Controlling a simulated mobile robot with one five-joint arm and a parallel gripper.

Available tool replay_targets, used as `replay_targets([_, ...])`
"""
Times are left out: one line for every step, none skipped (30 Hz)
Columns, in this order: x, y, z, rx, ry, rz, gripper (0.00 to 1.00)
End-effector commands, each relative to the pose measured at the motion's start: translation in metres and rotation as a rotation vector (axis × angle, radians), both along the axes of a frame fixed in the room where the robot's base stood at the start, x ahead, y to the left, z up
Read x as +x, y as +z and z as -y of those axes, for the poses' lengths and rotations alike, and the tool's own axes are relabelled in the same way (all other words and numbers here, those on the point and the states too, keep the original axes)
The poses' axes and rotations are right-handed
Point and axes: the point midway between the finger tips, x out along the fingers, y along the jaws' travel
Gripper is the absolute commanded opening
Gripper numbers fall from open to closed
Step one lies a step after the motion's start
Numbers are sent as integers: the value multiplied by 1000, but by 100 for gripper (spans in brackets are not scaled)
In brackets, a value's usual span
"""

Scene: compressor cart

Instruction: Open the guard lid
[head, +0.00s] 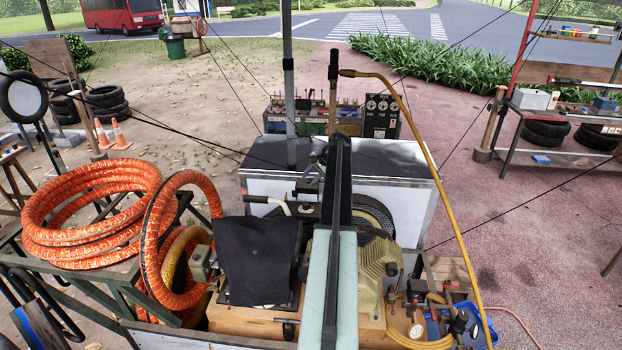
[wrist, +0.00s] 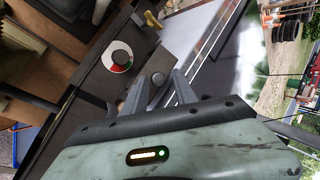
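I cannot pick out the guard lid with certainty. In the head view, a dark mesh-like round guard (head: 372,218) shows beside the yellowish motor (head: 378,268), partly hidden behind my arm. A yellow knob (wrist: 153,20) sits at the panel's far end.
A white box with a dark top (head: 385,160) stands behind the motor. Orange hose coils (head: 95,225) lie on a stand at left. A black cloth-like cover (head: 258,262) sits left of my arm. A blue tray (head: 470,325) holds tools. Thin dark cables cross the yard.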

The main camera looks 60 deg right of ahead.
Motion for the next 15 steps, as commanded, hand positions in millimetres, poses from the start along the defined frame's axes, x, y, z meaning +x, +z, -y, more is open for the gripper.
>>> replay_targets([-2, -1, 1, -2, -1, -4, 41])
replay_targets([-3, -1, 2, -2, -2, -4, 41])
replay_targets([-3, 0, 2, -2, -2, -4, 41])
replay_targets([-4, 1, 2, -2, -2, -4, 41])
replay_targets([-4, 2, 2, -1, -2, -5, 41])
replay_targets([-6, 5, 2, -2, -2, -4, 41])
replay_targets([-7, 8, 1, -2, -2, -4, 41])
replay_targets([-9, 12, 1, -2, -2, -4, 41])
replay_targets([-11, 17, 1, -2, -2, -4, 41])
replay_targets([-14, 22, 0, -2, -2, -3, 41])
replay_targets([-16, 27, 0, -2, -2, -3, 41])
replay_targets([-20, 35, -1, -2, -2, -3, 41])
replay_targets([-24, 40, -1, -2, -2, -3, 41])
replay_targets([-27, 46, -1, -2, -2, -2, 41])
replay_targets([-31, 53, -2, -2, -2, -2, 41])
